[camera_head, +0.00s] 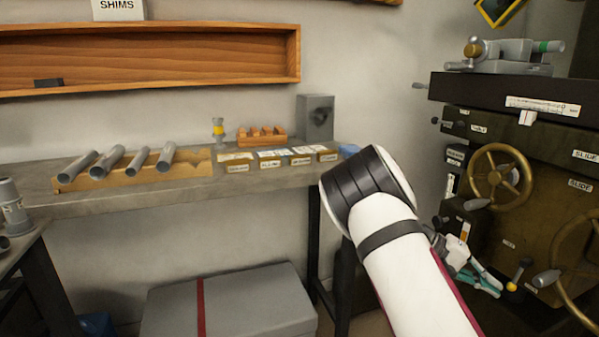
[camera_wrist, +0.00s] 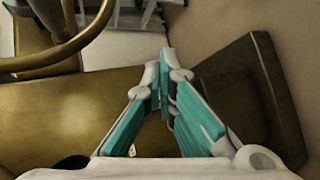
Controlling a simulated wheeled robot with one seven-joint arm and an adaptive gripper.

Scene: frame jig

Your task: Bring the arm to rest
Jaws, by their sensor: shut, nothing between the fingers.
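My gripper (camera_head: 487,281) shows in the head view at the lower right, partly behind my white arm, in front of the machine. In the wrist view my gripper (camera_wrist: 165,85) has its teal and grey fingers drawn together at the tips, with nothing between them. My arm reaches up from the bottom of the head view, bends at a black joint, and the forearm behind it is mostly hidden.
The brown machine (camera_head: 535,150) with brass handwheels (camera_head: 499,178) stands close by my gripper. A handwheel rim (camera_wrist: 75,50) crosses the wrist view's upper left. The bench (camera_head: 100,200) holds tubes and labelled bins. A grey chest (camera_head: 245,305) lies below. A wooden shelf (camera_head: 200,25) hangs above.

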